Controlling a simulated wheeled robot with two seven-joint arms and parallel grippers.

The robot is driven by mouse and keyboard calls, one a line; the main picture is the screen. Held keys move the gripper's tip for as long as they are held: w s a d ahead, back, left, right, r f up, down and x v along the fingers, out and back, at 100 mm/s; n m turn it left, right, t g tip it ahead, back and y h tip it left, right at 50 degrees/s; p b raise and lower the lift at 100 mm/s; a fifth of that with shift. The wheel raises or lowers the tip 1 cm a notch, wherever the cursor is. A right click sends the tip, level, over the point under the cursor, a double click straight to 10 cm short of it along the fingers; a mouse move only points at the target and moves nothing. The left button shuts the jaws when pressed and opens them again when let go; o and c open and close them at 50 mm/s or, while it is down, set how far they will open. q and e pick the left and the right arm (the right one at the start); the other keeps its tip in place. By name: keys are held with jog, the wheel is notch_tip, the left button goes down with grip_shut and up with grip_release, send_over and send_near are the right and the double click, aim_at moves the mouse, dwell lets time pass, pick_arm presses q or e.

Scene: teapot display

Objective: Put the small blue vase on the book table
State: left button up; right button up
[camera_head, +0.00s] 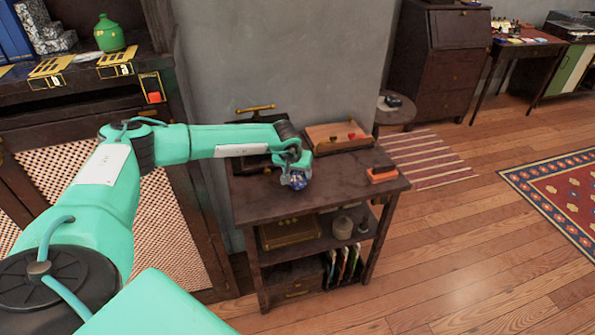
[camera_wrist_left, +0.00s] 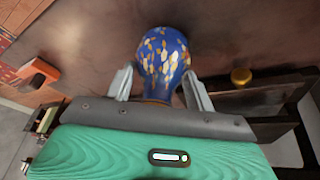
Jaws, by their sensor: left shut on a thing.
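The small blue vase (camera_head: 297,180) is dark blue with white and yellow speckles. My left gripper (camera_head: 296,166) is shut on it over the top of a dark wooden table (camera_head: 340,190). In the left wrist view the vase (camera_wrist_left: 163,58) stands between the two fingers of the gripper (camera_wrist_left: 160,82), its rounded end pointing away. I cannot tell whether the vase touches the tabletop. The table has lower shelves with books (camera_head: 343,262) standing upright at the bottom. My right gripper is not in view.
On the tabletop are an orange-red block (camera_head: 382,174) at the right, a wooden tray (camera_head: 338,136) at the back and a dark press-like object with a brass bar (camera_head: 255,109). A cabinet with a green jar (camera_head: 109,34) stands left. Open floor lies right.

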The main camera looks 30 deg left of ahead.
pick_arm(q)
jog(key=shift+f, duration=0.1)
jog(key=o, duration=1.1)
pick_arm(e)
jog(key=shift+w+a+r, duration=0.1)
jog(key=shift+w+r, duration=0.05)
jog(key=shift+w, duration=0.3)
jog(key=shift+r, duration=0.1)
